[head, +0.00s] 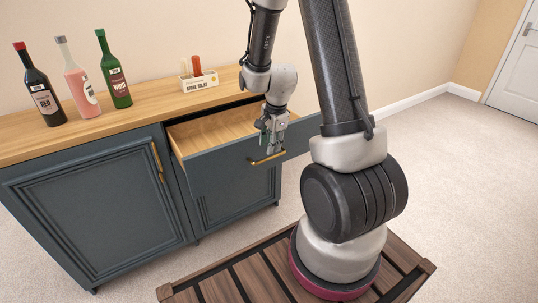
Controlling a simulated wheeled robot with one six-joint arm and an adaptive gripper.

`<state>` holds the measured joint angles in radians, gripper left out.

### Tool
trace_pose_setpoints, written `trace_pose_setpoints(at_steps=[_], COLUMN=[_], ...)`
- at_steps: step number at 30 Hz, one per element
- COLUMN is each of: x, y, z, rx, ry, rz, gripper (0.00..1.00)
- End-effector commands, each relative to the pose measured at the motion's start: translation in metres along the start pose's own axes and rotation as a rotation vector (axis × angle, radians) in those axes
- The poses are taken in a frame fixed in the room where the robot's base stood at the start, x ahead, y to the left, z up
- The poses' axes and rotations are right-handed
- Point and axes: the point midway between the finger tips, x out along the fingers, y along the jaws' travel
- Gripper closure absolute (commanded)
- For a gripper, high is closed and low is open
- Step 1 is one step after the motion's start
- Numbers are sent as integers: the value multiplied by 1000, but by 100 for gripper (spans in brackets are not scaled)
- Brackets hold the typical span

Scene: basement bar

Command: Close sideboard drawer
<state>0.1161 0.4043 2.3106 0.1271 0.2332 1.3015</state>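The sideboard (95,205) is dark blue-grey with a wooden top, at the left of the head view. Its upper right drawer (222,168) stands pulled out, with its bare wooden inside showing. A brass bar handle (264,160) is on the drawer front. My gripper (271,149) points down at the drawer front, just above or at the handle. Its fingers are small and overlap the front, so I cannot tell whether they touch or grip the handle.
A small white box (199,80) with upright items stands farther right. A cupboard door (95,210) with a brass handle is left of the drawer. Carpet (455,190) at the right is clear.

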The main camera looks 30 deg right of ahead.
Motion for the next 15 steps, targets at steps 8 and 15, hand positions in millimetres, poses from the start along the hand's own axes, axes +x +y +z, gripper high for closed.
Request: trace_pose_setpoints(at_steps=[8, 15], x=[46, 59], y=[1, 0], z=[0, 0], rx=[0, -1], ry=[-1, 0], rz=[3, 0], gripper=[68, 68])
